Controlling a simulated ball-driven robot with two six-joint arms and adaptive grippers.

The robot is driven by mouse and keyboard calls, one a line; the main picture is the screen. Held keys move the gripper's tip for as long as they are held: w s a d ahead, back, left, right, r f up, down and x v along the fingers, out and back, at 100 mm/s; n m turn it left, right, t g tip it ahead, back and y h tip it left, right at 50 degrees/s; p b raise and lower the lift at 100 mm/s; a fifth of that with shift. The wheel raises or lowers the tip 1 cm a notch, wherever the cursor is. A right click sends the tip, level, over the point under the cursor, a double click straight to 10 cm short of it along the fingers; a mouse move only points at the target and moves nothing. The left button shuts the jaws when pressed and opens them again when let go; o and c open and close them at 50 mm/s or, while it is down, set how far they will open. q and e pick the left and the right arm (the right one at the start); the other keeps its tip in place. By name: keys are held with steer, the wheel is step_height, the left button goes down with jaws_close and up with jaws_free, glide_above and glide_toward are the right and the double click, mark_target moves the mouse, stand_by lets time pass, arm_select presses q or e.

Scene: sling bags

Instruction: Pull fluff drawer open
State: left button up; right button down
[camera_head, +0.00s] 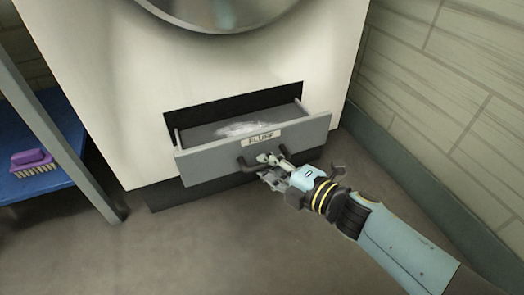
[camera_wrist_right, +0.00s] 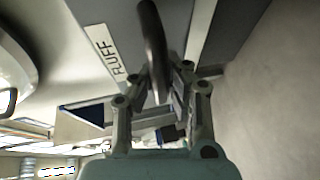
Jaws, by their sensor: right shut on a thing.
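The fluff drawer (camera_head: 207,162) is a grey drawer low in the white machine, and it stands partly pulled out. Pale fluff (camera_head: 240,128) lies inside it. Its front carries a label (camera_head: 261,139) that reads as FLUFF; the label (camera_wrist_right: 103,50) also shows in the right wrist view. A dark bar handle (camera_head: 246,166) is on the drawer front. My right gripper (camera_head: 271,162) is shut on this handle. In the right wrist view the handle (camera_wrist_right: 151,35) runs between the fingers (camera_wrist_right: 162,92). My left gripper is not in view.
The white machine (camera_head: 95,75) has a round door (camera_head: 220,14) above the drawer. A brick wall (camera_head: 455,95) stands at the right. The floor (camera_head: 170,250) in front is clear.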

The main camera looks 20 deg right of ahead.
steer(key=shift+s+d, duration=0.1)
steer(key=shift+s, duration=2.2)
steer(key=c, duration=1.3)
jaws_free()
steer(key=shift+s, duration=0.1)
steer(key=v, duration=1.1)
steer(key=shift+s+d, duration=0.25)
steer(key=shift+s, duration=0.1)
